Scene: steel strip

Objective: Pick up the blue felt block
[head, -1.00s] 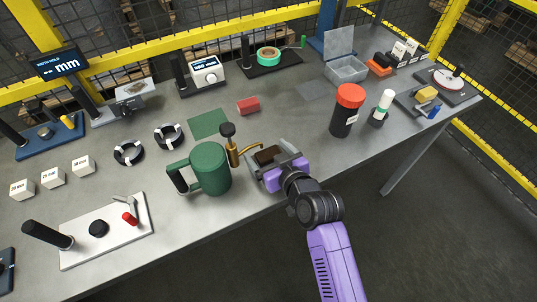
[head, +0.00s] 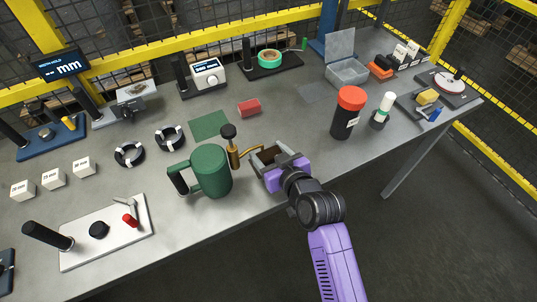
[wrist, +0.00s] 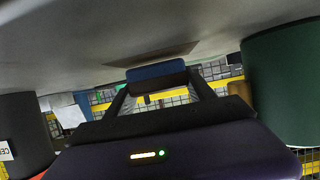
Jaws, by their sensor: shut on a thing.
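The blue felt block (wrist: 156,74) shows in the wrist view between my two dark fingertips, with a finger at each side of it. In the head view my gripper (head: 268,158) is near the front edge of the table, right of the green mug, and I cannot make out the blue block there; the jaws and wrist seem to hide it. My gripper is shut on the block. A flat brownish patch (wrist: 140,55) lies beyond the block in the wrist view. Whether the block is clear of the tabletop I cannot tell.
The green mug (head: 212,170) and a brass oil can (head: 232,152) stand close left of my gripper. A red-lidded black canister (head: 348,112) and a white-topped bottle (head: 382,110) stand to the right. A red block (head: 249,108) lies behind. The table (head: 300,122) is clear between gripper and canister.

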